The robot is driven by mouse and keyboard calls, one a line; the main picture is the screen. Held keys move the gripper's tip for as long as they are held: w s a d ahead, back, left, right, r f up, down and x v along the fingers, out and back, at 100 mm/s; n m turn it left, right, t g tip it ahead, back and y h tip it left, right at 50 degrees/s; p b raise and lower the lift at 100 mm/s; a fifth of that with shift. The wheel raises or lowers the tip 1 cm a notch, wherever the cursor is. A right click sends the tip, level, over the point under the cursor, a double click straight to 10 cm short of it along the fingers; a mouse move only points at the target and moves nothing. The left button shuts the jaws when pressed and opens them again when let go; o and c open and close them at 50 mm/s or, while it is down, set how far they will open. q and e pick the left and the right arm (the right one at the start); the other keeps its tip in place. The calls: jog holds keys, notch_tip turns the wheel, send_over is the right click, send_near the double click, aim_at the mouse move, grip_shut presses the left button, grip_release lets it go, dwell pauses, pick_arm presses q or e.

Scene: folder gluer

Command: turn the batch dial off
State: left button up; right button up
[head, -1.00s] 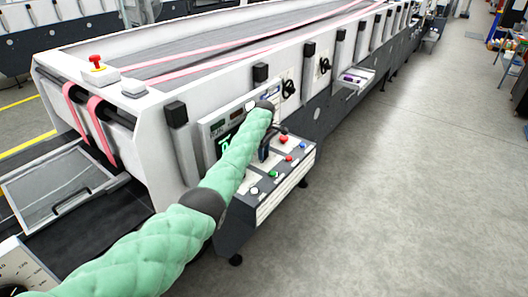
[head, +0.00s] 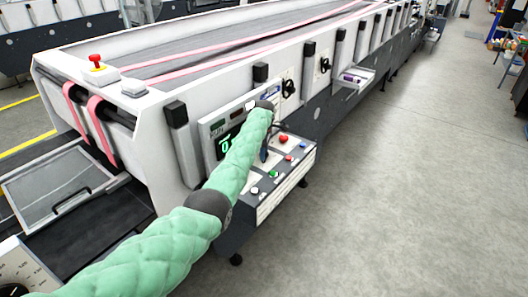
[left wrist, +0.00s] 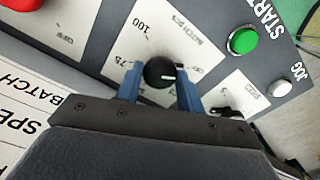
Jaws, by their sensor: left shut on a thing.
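The batch dial (left wrist: 157,72) is a round black knob with a white pointer mark, on a white plate lettered "BATCH pcs" in the left wrist view. My left gripper (left wrist: 160,84) has its blue fingers on either side of the knob and is shut on it. The white mark points right in that view, away from the "75" and "100" marks; the small print near it is hard to read. In the head view my left gripper (head: 265,154) is at the control panel (head: 262,208), and my arm and hand hide the dial. My right gripper is not in view.
A green start button (left wrist: 243,40) and a white jog button (left wrist: 281,88) lie right of the dial. A red button (head: 284,139) is close to the gripper in the head view. Grey floor (head: 400,190) at right is clear.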

pick_arm(q)
jog(key=o, duration=1)
jog(key=shift+w+r, duration=0.1)
jog(key=shift+r, duration=0.15)
jog(key=shift+f, duration=0.1)
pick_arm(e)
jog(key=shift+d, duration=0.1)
pick_arm(q)
jog(key=shift+r+b, duration=0.35)
jog(key=shift+b, duration=0.05)
notch_tip(320, 180, up, 6)
jog(key=b, duration=0.3)
jog(key=shift+d, duration=0.1)
jog(key=shift+r, duration=0.55)
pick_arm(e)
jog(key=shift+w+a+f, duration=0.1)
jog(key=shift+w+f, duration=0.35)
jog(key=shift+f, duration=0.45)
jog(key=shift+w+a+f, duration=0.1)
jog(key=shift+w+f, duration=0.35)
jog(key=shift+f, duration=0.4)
